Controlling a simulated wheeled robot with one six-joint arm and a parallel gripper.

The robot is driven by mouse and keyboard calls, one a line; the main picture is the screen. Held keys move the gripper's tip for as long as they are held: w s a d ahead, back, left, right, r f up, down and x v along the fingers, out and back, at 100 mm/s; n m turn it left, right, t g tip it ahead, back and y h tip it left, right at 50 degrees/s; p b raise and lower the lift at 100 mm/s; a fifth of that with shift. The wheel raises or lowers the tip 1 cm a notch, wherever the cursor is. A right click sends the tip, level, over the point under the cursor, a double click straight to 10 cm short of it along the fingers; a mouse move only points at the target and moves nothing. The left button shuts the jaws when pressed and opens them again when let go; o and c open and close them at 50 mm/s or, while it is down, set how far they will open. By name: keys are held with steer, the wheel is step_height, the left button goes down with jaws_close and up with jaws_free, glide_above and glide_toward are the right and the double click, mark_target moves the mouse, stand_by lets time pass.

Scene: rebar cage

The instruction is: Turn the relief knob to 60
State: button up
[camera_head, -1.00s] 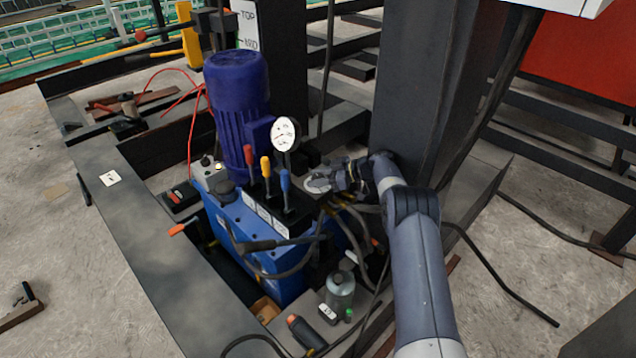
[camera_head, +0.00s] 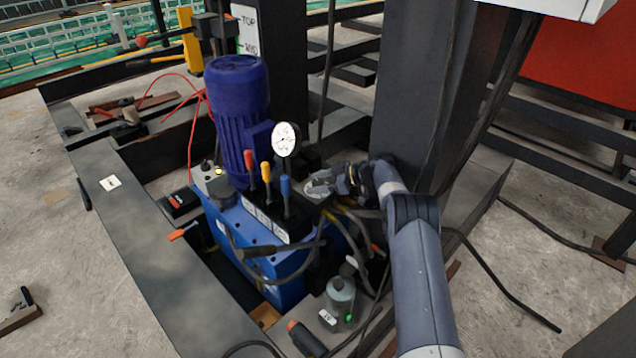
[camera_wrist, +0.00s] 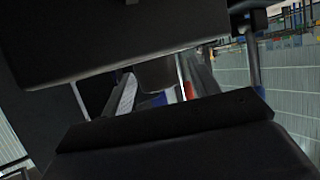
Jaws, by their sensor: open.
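The blue hydraulic power unit (camera_head: 262,245) has a dark blue motor, a white-faced gauge (camera_head: 286,139) and red, yellow and blue levers. A pale round disc (camera_head: 313,189), apparently the relief knob's dial, sits on top, right of the levers. My gripper (camera_head: 328,182) is at this disc and partly covers it; touching or apart, I cannot tell. The knob's setting and numbers are too small to read. In the wrist view, the dark jaws (camera_wrist: 155,95) stand apart above and below a gap, with no knob clearly seen between them.
A thick dark column (camera_head: 410,90) stands right behind my gripper. Hoses (camera_head: 350,230) loop below it. A grey canister (camera_head: 340,297) stands in front of the unit, and a dark beam (camera_head: 150,255) runs along the left.

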mark_target(319, 181)
step_height(319, 181, up, 10)
steer(key=shift+p, duration=0.9)
steer(key=shift+d, duration=0.1)
